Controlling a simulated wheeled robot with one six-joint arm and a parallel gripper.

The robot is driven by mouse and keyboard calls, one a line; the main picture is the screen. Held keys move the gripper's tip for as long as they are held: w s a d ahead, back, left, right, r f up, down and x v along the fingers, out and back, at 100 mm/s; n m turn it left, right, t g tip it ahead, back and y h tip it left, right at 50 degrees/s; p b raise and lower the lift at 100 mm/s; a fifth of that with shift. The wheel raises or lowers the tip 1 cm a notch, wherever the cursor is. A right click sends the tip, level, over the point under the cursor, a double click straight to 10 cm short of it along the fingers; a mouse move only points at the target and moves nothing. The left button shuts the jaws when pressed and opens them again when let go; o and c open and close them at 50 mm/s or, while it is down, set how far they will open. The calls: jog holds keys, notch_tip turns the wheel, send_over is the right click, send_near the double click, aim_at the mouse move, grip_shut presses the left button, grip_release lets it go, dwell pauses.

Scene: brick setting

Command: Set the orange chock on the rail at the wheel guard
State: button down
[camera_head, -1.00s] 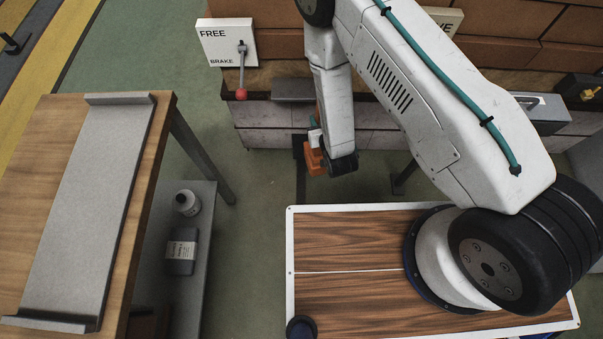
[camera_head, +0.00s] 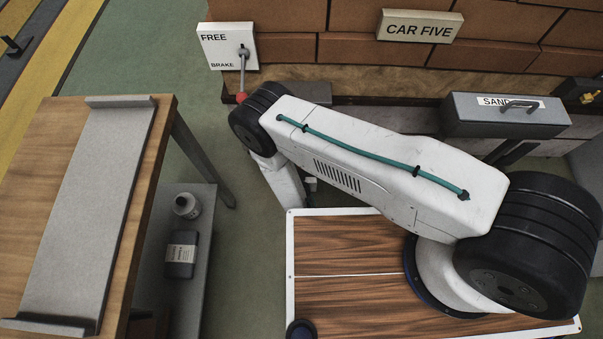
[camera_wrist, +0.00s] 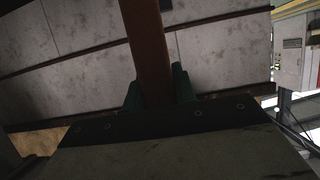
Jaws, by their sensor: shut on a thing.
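In the wrist view, a dim orange-brown bar, the orange chock (camera_wrist: 149,45), stands between the two green fingers of my gripper (camera_wrist: 160,88). The gripper is shut on it. Only part of the chock shows, running up out of the top of the view. In the head view, the gripper and chock are hidden behind my arm, which is bent at the left near the red-knobbed lever. I cannot make out the rail or the wheel guard for certain in either view.
A FREE/BRAKE panel (camera_head: 228,46) with a lever (camera_head: 242,75) is on the brick-built car (camera_head: 350,52), with a CAR FIVE sign (camera_head: 419,27). A SAND box (camera_head: 506,117) sits at right.

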jog(key=f+x, duration=0.1)
jog(key=x, duration=1.4)
jog(key=shift+s+f, duration=0.2)
jog(key=shift+f, duration=0.45)
jog(key=c, duration=1.1)
grip_release()
jog(key=shift+s+d+f, duration=0.1)
jog(key=v, duration=1.2)
jog(key=shift+r, duration=0.3)
